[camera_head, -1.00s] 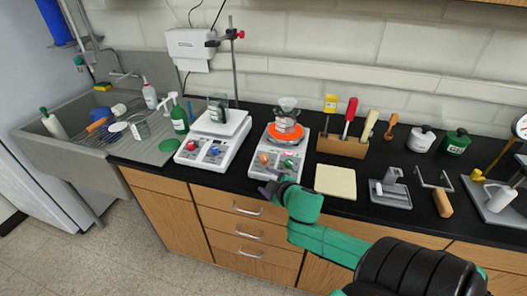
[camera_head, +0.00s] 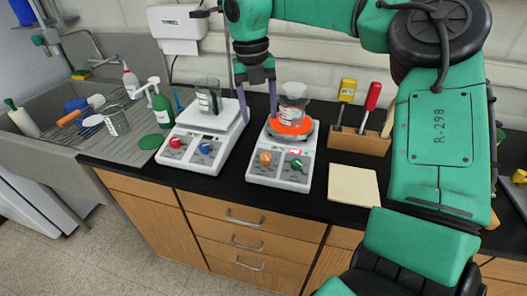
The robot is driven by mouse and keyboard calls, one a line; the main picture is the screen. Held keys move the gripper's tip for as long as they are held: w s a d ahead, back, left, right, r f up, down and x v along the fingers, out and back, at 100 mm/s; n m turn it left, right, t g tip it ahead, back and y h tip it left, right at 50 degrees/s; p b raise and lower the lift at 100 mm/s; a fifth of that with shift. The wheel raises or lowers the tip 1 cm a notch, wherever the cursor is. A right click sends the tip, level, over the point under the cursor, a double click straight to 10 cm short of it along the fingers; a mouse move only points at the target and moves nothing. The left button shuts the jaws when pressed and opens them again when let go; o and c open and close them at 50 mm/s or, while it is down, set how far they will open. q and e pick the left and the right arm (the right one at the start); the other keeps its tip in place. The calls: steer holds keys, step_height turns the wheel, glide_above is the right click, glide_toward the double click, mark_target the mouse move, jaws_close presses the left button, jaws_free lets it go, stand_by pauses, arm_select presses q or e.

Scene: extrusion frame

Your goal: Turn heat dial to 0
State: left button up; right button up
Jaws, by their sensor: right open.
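The right hotplate (camera_head: 255,178) has an orange dial (camera_head: 265,158) on the left and a green dial (camera_head: 296,164) on the right of its front panel. A small red display (camera_head: 297,151) is lit above the green dial. Its round top (camera_head: 290,127) is orange-red and carries a glass beaker (camera_head: 293,95). I cannot tell which dial is the heat dial. My right gripper (camera_head: 258,112) is open and empty, pointing down, with its fingers by the upper left of this hotplate, apart from both dials. My left gripper is not in view.
A second hotplate (camera_head: 192,158) with red and blue dials stands to the left, carrying a beaker (camera_head: 208,95). A wooden tool block (camera_head: 355,142) and a cream pad (camera_head: 353,185) lie to the right. A sink with bottles is at far left. My right arm covers the right side.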

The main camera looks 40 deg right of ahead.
mark_target(265, 155)
steer(key=f+p, duration=0.1)
steer(key=f, duration=0.3)
steer(key=d+f+p, duration=0.1)
steer(key=f, duration=0.3)
steer(key=f+p, duration=0.1)
steer(key=f, duration=0.4)
steer(key=shift+s+d, duration=0.15)
steer(key=shift+s, duration=0.25)
steer(key=shift+f, duration=0.3)
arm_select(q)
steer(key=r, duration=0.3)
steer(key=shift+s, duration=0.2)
arm_select(e)
jaws_close()
